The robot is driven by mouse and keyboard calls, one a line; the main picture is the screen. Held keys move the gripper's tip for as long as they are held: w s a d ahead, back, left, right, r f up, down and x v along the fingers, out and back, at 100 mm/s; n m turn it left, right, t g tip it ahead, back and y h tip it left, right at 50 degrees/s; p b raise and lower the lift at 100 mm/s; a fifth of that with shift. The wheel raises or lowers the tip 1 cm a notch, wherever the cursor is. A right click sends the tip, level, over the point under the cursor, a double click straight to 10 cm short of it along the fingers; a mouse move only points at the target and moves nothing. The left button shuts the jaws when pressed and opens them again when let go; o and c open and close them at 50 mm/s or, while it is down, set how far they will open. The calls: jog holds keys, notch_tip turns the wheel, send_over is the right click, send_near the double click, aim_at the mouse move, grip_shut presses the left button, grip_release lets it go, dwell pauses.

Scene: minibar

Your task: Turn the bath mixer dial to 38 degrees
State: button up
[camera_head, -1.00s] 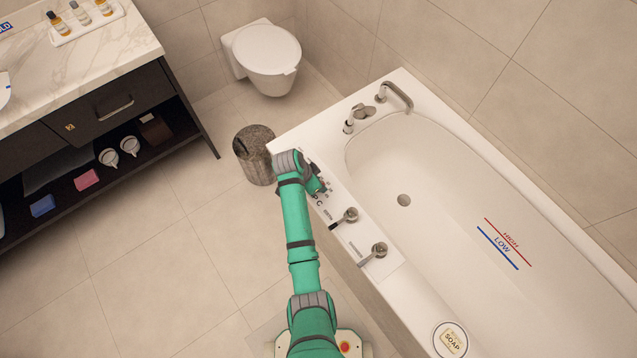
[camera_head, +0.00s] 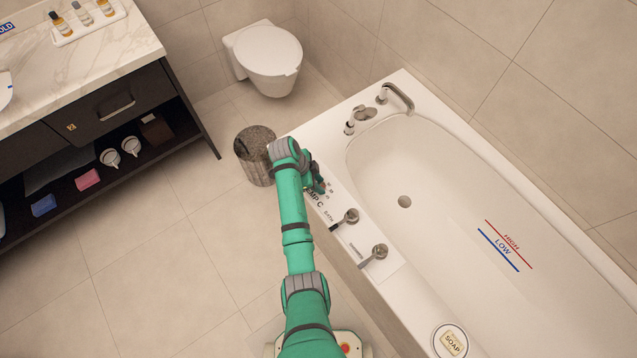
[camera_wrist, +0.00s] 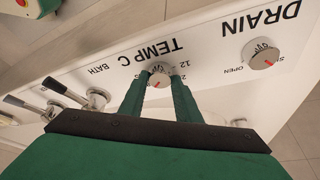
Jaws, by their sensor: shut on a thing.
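The bath mixer dial (camera_wrist: 158,74) is a small round pale knob with a red mark, on the white tub rim beside the upside-down label TEMP C. My gripper (camera_wrist: 159,80) is shut on it, with one green finger on each side. The numbers 12 and part of another show beside the right finger; the left finger and the dial hide other parts of the scale. In the head view my gripper (camera_head: 318,186) is at the tub's near rim, and my wrist covers the dial. The dial's exact reading cannot be told.
A DRAIN knob (camera_wrist: 262,54) sits to the right of the dial in the wrist view. Two levers, BATH (camera_head: 348,217) and another (camera_head: 376,254), stand along the rim (camera_head: 392,280). A bin (camera_head: 252,150) stands left of my wrist. The floor left of my arm is clear.

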jog(key=shift+s, duration=0.1)
jog(key=o, duration=1)
jog(key=v, duration=1)
jog(key=shift+a+r, duration=0.15)
jog(key=shift+r, duration=0.2)
